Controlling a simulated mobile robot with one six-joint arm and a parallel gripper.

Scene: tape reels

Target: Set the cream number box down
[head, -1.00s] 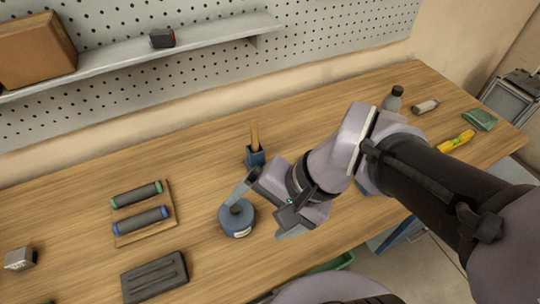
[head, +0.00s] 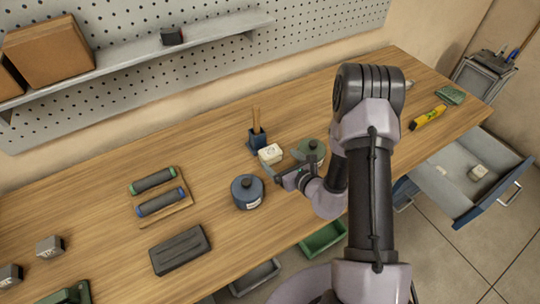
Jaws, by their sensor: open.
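Another small cream block (head: 478,172) lies in the open drawer at the right.
A holder with two rollers (head: 160,199) is further left. The blue drawer (head: 500,190) juts out at right. Bench space between is clear.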

